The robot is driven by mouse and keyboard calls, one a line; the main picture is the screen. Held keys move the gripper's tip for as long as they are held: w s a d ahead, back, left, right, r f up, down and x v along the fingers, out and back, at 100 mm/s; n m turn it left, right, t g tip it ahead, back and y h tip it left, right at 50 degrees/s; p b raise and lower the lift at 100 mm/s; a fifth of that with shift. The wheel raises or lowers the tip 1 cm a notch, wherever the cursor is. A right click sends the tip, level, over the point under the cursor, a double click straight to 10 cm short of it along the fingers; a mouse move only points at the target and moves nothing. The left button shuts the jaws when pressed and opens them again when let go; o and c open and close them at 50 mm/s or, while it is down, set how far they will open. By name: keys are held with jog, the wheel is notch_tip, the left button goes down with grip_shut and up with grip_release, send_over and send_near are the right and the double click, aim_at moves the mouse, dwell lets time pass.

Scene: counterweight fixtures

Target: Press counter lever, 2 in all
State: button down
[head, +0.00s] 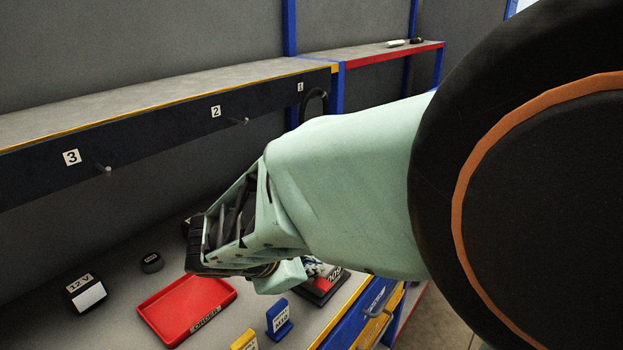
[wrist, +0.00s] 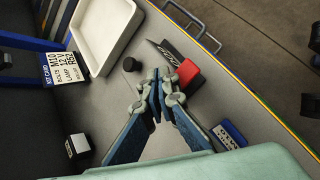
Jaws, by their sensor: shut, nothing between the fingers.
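The counter (head: 322,289) is a dark block with a red part and white digits. In the head view it stands on the bench near the front edge, partly hidden behind my gripper (head: 290,277). The digits look like 009, but are small. In the wrist view the counter's red part (wrist: 187,73) and dark numbered face (wrist: 166,50) show just beyond my gripper (wrist: 158,78). My gripper is shut and empty, with its fingertips close to the counter. I cannot tell whether they touch it. The lever itself is not clearly distinguishable.
A red tray (head: 178,306), a 12 V box (head: 86,294), a black puck (head: 152,263) and a blue card stand (head: 279,322) are on the bench. A shelf with numbered pegs (head: 190,113) runs behind. A white tray (wrist: 96,36) shows in the wrist view.

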dwell(0.7)
jog(key=shift+f+b, duration=0.35)
jog(key=shift+f, duration=0.1)
